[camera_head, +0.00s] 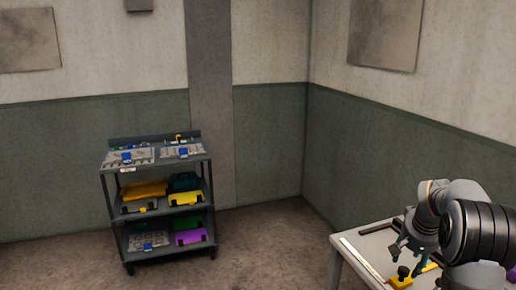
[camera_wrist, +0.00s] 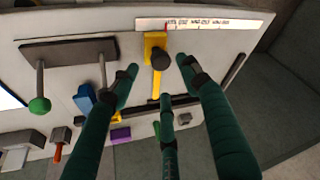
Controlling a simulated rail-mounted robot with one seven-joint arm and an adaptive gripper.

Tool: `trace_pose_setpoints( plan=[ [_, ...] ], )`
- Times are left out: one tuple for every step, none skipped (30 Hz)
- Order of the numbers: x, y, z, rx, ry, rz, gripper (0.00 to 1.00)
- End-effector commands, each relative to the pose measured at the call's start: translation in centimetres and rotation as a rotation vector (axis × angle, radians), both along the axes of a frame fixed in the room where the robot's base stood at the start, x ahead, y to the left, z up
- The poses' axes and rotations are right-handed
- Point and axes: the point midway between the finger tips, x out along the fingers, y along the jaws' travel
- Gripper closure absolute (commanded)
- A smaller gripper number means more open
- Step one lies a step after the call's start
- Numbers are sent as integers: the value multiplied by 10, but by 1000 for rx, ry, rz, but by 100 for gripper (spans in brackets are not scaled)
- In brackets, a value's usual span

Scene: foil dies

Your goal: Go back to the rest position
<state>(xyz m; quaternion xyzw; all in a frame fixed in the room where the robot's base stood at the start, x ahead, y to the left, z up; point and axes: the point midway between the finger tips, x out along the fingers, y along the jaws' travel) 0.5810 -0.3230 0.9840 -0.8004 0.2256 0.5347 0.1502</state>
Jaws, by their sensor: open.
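My gripper (camera_head: 408,246) is at the left part of the white table in the head view, above a yellow piece with a black knob (camera_head: 402,278). In the wrist view my gripper (camera_wrist: 158,70) has its dark green fingers spread, with nothing between them held. The yellow piece with its black knob (camera_wrist: 156,50) lies on the table beyond the fingertips, roughly between them. The gap between fingers and knob is hard to judge. Part of the table is hidden behind my arm in the head view.
The white table (camera_head: 350,246) carries a ruler-like strip (camera_wrist: 200,23), a dark bar with a green-knobbed lever (camera_wrist: 40,104), a blue piece (camera_wrist: 84,98) and a purple piece (camera_wrist: 121,134). A grey shelf cart (camera_head: 128,221) with bins stands far left. Open floor lies between.

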Motion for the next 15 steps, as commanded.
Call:
trace_pose_setpoints(
  plan=[
    [2,-2,-11,3,5,-1,54],
    [4,-3,-16,3,4,-1,54],
    [6,-4,-22,3,4,0,54],
    [8,-5,-27,3,4,0,54],
    [10,-6,-31,3,4,0,54],
    [12,-7,-36,2,3,-1,54],
    [13,-8,-40,2,3,-1,54],
    [14,-9,-43,2,3,0,54],
    [16,-10,-47,2,3,0,54],
    [17,-10,-49,2,2,-1,54],
    [18,-10,-51,2,1,-1,54],
    [18,-11,-53,2,0,-1,54],
    [22,-8,-51,1,-1,4,54],
    [24,-6,-51,1,-1,7,54],
    [26,-4,-51,1,-1,9,54]
  ],
)
